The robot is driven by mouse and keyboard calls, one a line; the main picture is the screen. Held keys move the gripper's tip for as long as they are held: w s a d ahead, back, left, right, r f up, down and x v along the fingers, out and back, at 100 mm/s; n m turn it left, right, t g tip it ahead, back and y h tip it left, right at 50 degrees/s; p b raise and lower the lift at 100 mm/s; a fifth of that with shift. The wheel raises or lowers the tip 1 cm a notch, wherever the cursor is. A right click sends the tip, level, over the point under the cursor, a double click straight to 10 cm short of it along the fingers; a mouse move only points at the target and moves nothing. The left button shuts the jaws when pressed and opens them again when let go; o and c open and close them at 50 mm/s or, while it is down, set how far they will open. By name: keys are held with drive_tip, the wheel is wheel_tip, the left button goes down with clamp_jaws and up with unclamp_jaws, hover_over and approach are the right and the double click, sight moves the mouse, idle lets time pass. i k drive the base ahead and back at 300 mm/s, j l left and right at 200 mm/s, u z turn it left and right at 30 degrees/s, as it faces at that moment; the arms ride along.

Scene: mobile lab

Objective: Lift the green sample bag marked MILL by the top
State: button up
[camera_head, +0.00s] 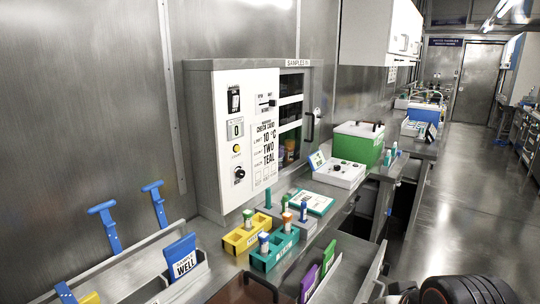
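A green bag-like item (328,258) stands upright in the open drawer or tray at the bottom centre. It is small and seen nearly edge-on, so I cannot read a MILL marking on it. A purple item (308,284) stands in front of it in the same row, with a pale label. A blue bag marked WELL (182,258) stands in a metal holder at the lower left. A dark, ribbed part of my arm shows at the bottom right, apart from the bags. My gripper's fingertips do not show.
A yellow rack (238,242) and a green rack (262,262) with capped tubes stand on the bench. Behind are a sample cabinet (246,130), a white control box (341,172) and a green cooler (358,148). The aisle floor (465,190) at right is clear.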

sight(328, 255)
drive_tip(key=k+l+z, duration=0.1)
drive_tip(key=l, duration=0.15)
drive_tip(key=l+z, duration=0.1)
drive_tip(key=i+u, duration=0.15)
drive_tip(key=i, duration=0.3)
drive_tip(key=i+l+u, duration=0.2)
drive_tip(key=i, duration=0.25)
drive_tip(key=i+l+u, duration=0.15)
drive_tip(key=i, duration=0.3)
drive_tip(key=l+u, duration=0.1)
drive_tip(key=u, duration=0.55)
drive_tip(key=k+l+u, duration=0.3)
drive_tip(key=l, duration=0.15)
drive_tip(key=k+l+u, duration=0.25)
drive_tip(key=l, duration=0.2)
drive_tip(key=k+l+u, duration=0.3)
drive_tip(key=k+l, duration=0.35)
drive_tip(key=l, duration=0.25)
